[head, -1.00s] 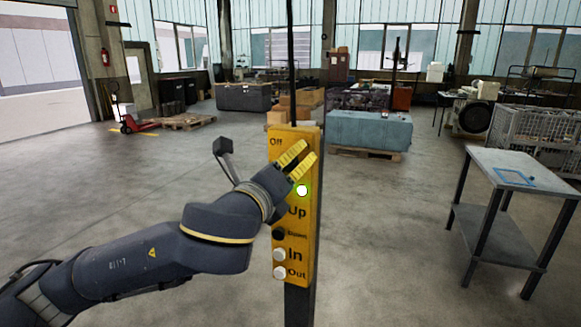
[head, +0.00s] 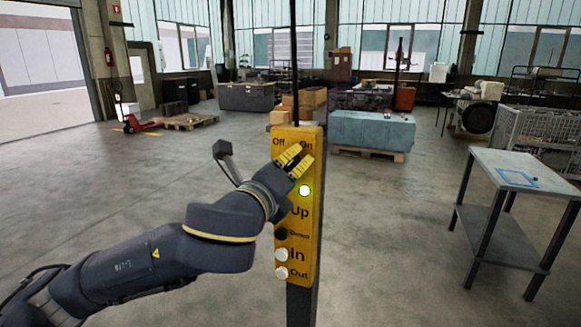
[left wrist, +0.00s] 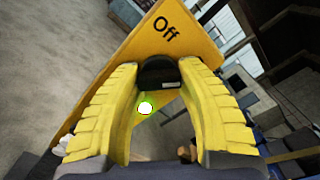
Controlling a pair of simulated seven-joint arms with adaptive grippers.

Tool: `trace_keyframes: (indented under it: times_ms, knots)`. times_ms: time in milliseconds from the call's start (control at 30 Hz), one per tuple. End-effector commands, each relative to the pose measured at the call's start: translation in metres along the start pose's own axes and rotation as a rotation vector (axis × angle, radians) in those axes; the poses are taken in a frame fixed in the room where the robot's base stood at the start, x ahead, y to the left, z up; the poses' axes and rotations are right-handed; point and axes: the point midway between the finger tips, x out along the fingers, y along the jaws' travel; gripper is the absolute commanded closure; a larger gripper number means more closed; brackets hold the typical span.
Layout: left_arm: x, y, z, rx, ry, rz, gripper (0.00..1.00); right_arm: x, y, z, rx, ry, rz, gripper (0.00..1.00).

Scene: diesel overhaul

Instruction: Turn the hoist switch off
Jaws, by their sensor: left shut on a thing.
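The yellow hoist control panel (head: 310,240) stands upright on a dark post, with "Off" and "On" at its top and Up, Down, In and Out below. My left gripper (head: 291,155) is at the panel's upper part, just under the "Off" and "On" labels. In the left wrist view its yellow fingers are shut on the black switch knob (left wrist: 159,72), below the word "Off". In the head view the fingers hide the knob. A white lamp with a green glow (head: 305,190) shows below the gripper. My right gripper is not in view.
A grey metal table (head: 520,168) with a blue-outlined item on top stands at the right. A blue-grey covered block (head: 371,131) on a pallet and cardboard boxes stand behind the panel.

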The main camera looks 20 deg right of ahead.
Motion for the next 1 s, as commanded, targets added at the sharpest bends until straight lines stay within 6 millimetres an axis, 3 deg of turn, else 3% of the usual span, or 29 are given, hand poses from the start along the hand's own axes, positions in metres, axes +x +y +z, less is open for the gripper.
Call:
trace_keyframes:
  times_ms: [1000]
  knots:
    - [0.0004, -0.0052, 0.0012, -0.945, 0.003, 0.0, 0.91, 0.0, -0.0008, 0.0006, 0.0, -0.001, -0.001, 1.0]
